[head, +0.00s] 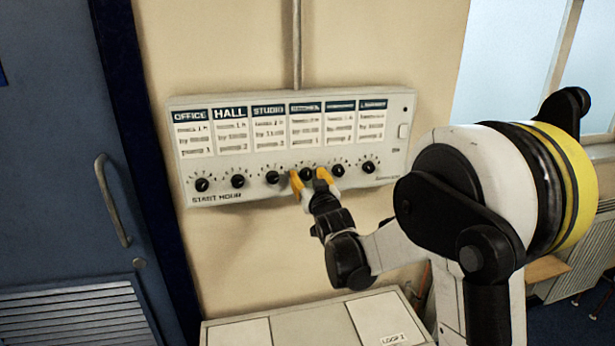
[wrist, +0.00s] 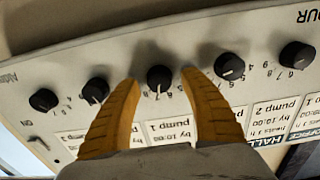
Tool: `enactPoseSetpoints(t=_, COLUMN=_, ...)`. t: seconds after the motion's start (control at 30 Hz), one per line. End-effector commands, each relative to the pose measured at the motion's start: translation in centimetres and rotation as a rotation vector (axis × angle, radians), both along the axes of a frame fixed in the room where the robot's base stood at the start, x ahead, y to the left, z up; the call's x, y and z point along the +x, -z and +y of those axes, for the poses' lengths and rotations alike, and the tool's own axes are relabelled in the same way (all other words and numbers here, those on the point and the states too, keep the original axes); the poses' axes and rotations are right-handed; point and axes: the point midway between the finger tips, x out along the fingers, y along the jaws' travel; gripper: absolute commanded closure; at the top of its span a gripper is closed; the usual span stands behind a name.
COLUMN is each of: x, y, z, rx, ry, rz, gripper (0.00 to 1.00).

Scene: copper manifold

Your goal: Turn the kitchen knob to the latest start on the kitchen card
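A white control panel (head: 232,194) on the wall carries a row of black knobs under a row of cards. Headings OFFICE, HALL and STUDIO are legible; the fourth (head: 306,107) and fifth (head: 340,105) are too blurred, so I cannot tell which is the kitchen card. My gripper (head: 308,174) is at the fourth knob from the left. In the wrist view, upside down, its yellow fingers (wrist: 159,78) stand either side of that black knob (wrist: 160,78), with small gaps showing. The gripper looks open and holds nothing.
The third knob (head: 272,177) and fifth knob (head: 337,170) sit close on either side of my fingers. A conduit (head: 297,45) rises above the panel. A blue door (head: 60,150) is at left. A pale cabinet (head: 240,333) marked LOOP 1 stands below.

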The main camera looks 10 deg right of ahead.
Motion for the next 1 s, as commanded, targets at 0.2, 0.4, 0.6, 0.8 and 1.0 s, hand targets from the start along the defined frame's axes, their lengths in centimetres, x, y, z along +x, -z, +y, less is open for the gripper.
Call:
enactPoseSetpoints(t=0.2, x=-0.02, y=0.0, z=0.0, rx=0.0, ry=0.0, rz=0.0, gripper=1.0)
enactPoseSetpoints(t=0.4, x=-0.02, y=-0.01, z=0.0, rx=0.001, ry=0.0, rz=0.0, gripper=1.0)
enactPoseSetpoints(t=0.6, x=-0.02, y=-0.01, z=-0.01, rx=0.037, ry=0.0, rz=-0.001, gripper=1.0)
enactPoseSetpoints(t=0.8, x=-0.02, y=0.01, z=-0.05, rx=0.144, ry=0.0, rz=-0.001, gripper=1.0)
enactPoseSetpoints(t=1.0, x=-0.01, y=0.01, z=-0.1, rx=0.285, ry=0.001, rz=-0.001, gripper=1.0)
